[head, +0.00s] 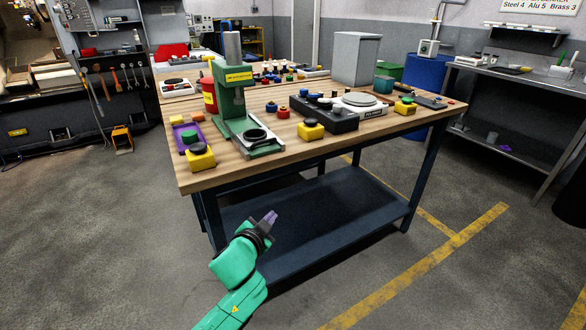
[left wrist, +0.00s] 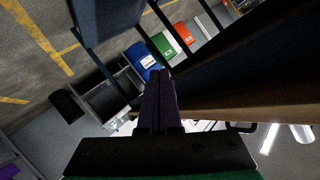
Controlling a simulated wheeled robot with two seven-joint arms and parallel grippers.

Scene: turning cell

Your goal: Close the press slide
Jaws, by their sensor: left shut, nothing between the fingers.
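The press (head: 230,88) is a green frame with a grey cylinder on top and a yellow label. It stands near the front left of the wooden table. Its slide is the base part with a dark round ring (head: 255,134) at the front; it appears drawn out toward the table's front edge. My left gripper (head: 270,216) is in front of the table, below the tabletop and apart from the press. Its purple fingers are together and empty, as the left wrist view (left wrist: 160,98) also shows. My right gripper is in neither view.
On the wooden table (head: 300,152), yellow button boxes (head: 200,156) and (head: 311,130) flank the press. A purple tray (head: 187,132) lies to its left, a red can (head: 209,96) behind. A dark fixture (head: 325,113) and a scale (head: 361,104) stand right. A blue lower shelf (head: 310,228) is below.

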